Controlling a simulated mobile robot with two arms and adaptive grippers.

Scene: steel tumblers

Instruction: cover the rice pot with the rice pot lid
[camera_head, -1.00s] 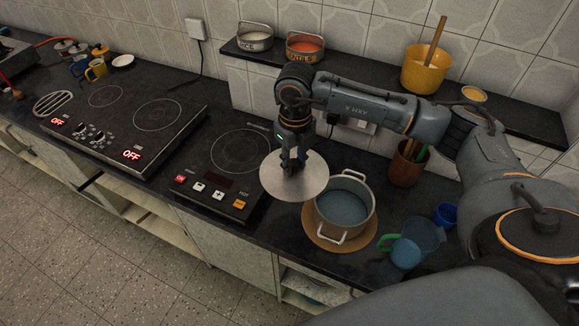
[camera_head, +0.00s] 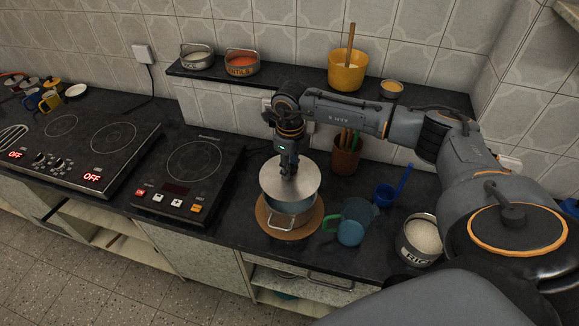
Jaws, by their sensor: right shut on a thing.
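The rice pot (camera_head: 290,218) is a steel pot with side handles. It stands on a round wooden board (camera_head: 262,215) on the dark counter. The rice pot lid (camera_head: 306,184) is a flat steel disc. My right gripper (camera_head: 288,174) is shut on the lid from above and holds it over the back part of the pot. Whether the lid touches the rim I cannot tell. My left gripper is not in view.
A rice tin (camera_head: 420,242) is further right. A utensil holder (camera_head: 345,158) stands behind. A single hob (camera_head: 187,175) lies to the left. A shelf (camera_head: 300,92) holds bowls.

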